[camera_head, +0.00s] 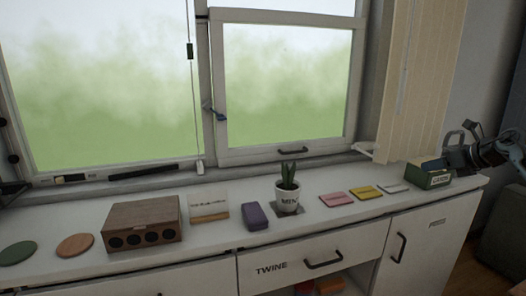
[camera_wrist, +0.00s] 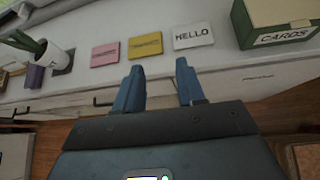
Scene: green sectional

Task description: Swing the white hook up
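A small white hook-like piece (camera_head: 366,150) juts out low on the wall at the right end of the window, just above the sill and below the cream blind. It is small in the head view, and I cannot tell its exact angle. I do not make it out in the wrist view. My gripper (camera_head: 460,136) is at the far right of the head view, over the green card box, well to the right of the white piece. In the wrist view my gripper (camera_wrist: 159,85) has its two blue-grey fingers apart with nothing between them.
A green card box (camera_head: 430,180) stands near my gripper at the counter's right end. Pink (camera_head: 336,199), yellow (camera_head: 366,192) and white (camera_head: 394,187) cards lie left of it. A potted plant (camera_head: 288,198) and wooden box (camera_head: 142,222) stand further left. The cream blind (camera_head: 422,70) hangs behind.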

